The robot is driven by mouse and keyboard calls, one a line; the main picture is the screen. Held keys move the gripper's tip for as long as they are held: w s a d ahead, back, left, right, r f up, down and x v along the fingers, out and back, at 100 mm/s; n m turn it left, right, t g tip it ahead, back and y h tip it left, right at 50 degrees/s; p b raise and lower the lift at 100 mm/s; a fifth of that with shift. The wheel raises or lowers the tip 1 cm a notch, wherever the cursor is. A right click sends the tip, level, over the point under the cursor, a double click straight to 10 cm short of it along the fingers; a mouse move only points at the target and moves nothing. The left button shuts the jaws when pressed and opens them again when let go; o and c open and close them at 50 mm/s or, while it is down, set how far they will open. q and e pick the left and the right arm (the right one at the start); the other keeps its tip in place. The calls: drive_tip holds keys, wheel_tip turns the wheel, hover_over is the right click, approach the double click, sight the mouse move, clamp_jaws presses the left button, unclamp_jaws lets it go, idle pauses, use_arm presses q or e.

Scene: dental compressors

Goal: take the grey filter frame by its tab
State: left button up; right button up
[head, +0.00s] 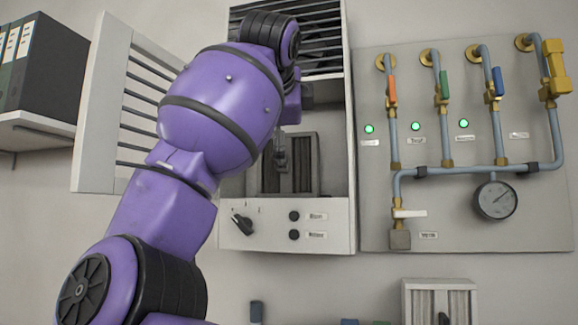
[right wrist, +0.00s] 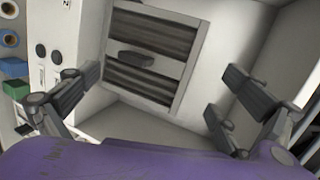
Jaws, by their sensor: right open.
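The grey filter frame (head: 304,165) stands upright inside the open wall cabinet, partly behind my right arm. In the right wrist view the filter frame (right wrist: 183,62) has dark pleats and a small dark oblong tab (right wrist: 136,59) on its middle bar. My right gripper (right wrist: 160,85) is open and empty, its fingers spread wide to either side of the frame. The tab lies ahead between them, left of the middle, and nothing touches it. In the head view my arm hides most of the right gripper. My left gripper is in neither view.
The cabinet's slatted door (head: 95,110) is swung open to the left. The cabinet walls close in around the gripper. A knob (head: 242,224) sits below the opening. A pipe panel (head: 470,210) with valves and a gauge is on the right. Another pleated filter (head: 408,305) stands lower right.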

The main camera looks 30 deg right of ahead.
sight(286, 147)
drive_tip(key=x, duration=0.4)
drive_tip(key=shift+d, duration=0.2)
drive_tip(key=shift+s+a, duration=0.15)
drive_tip(key=c, duration=1.3)
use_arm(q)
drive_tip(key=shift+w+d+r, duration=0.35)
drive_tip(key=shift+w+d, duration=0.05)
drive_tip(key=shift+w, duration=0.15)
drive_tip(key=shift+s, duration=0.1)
use_arm(e)
drive_tip(key=shift+r, duration=0.1)
